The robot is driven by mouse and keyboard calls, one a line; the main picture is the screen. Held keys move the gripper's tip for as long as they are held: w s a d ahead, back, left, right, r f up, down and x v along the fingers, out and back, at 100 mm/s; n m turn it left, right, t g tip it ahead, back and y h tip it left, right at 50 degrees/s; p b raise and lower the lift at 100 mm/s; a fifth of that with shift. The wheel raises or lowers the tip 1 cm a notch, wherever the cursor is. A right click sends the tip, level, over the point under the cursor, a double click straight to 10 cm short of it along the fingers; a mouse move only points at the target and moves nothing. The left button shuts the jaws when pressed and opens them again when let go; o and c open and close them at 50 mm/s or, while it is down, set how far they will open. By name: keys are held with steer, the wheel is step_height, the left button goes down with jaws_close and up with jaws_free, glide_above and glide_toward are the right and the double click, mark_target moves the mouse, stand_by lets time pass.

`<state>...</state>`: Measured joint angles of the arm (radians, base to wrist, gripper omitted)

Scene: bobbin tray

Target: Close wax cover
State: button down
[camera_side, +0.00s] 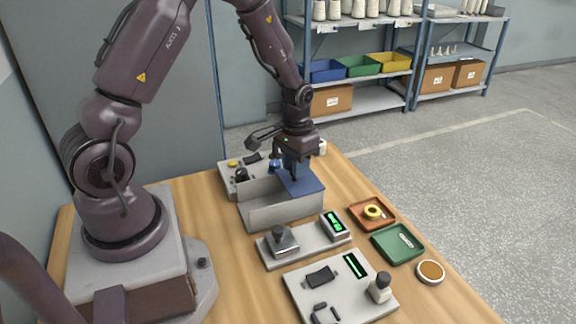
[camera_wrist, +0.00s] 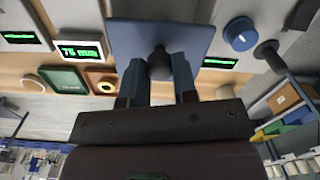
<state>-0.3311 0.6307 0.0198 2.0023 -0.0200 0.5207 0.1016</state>
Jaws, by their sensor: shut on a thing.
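The wax cover, a flat blue plate (camera_side: 303,186), lies over the right part of an open-topped grey box (camera_side: 285,213). The left part of the box's inside shows uncovered. In the wrist view the blue plate (camera_wrist: 135,38) fills the top middle, with a dark round knob (camera_wrist: 160,62) on it. My gripper (camera_side: 293,178) is over the plate, and its fingers are shut around the knob, as the wrist view also shows (camera_wrist: 160,72). I cannot tell whether the plate rests fully on the box's edges.
A grey unit with knobs (camera_side: 240,175) stands behind the box. A unit with a green display (camera_side: 334,224) stands in front. An orange tray with a yellow ring (camera_side: 373,212), a green tray (camera_side: 398,243) and a round brown-topped dish (camera_side: 431,271) sit to the right.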

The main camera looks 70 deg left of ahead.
mark_target(289, 186)
steer(key=shift+w, duration=0.3)
steer(key=c, duration=0.9)
jaws_free()
steer(key=shift+s, duration=0.1)
step_height(289, 186, up, 13)
steer(key=s+d+r+m+t, duration=0.3)
steer(key=s+d+r+t, duration=0.2)
steer(key=s+d+r, duration=0.7)
steer(key=s, duration=0.3)
steer(key=shift+s+d+r+t, duration=0.15)
steer(key=shift+d+r+t, duration=0.1)
steer(key=shift+t, duration=0.15)
